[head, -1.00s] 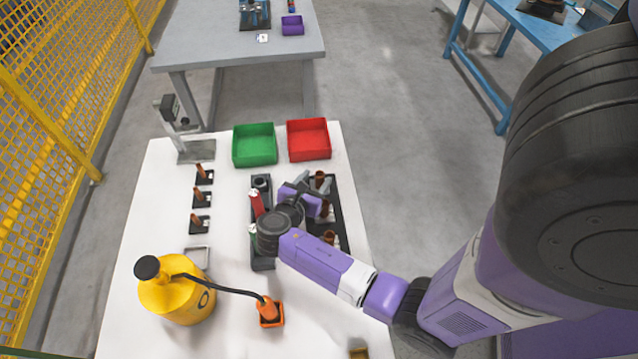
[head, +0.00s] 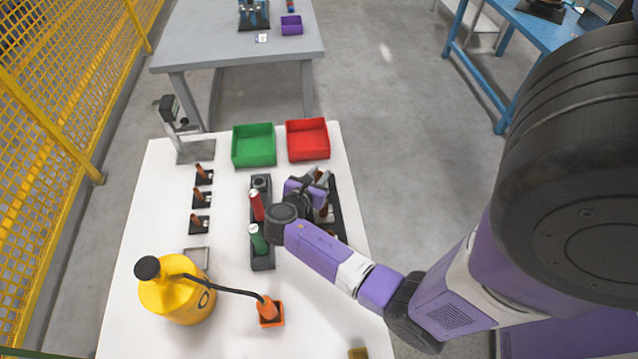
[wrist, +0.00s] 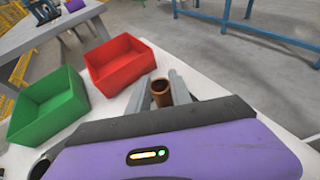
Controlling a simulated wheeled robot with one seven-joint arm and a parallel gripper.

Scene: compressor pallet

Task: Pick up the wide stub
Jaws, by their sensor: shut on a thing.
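My gripper (wrist: 162,92) is shut on a copper-brown stub (wrist: 161,98), a short tube with an open top, upright between the two grey fingers in the wrist view. In the head view my gripper (head: 318,178) is over the far part of the dark rack (head: 340,215) on the right of the white table, and it largely hides the held stub. Another brown stub (head: 325,211) partly shows in that rack, nearer to me. I cannot tell from size alone which stub is the wide one, or whether the held one is clear of the rack.
A green bin (head: 254,146) and a red bin (head: 307,140) stand beyond the rack. A dark holder with a red cylinder (head: 256,205) and a green cylinder (head: 258,238) is left of my gripper. Several small stubs on black bases stand further left. A yellow canister (head: 178,292) is at the near left.

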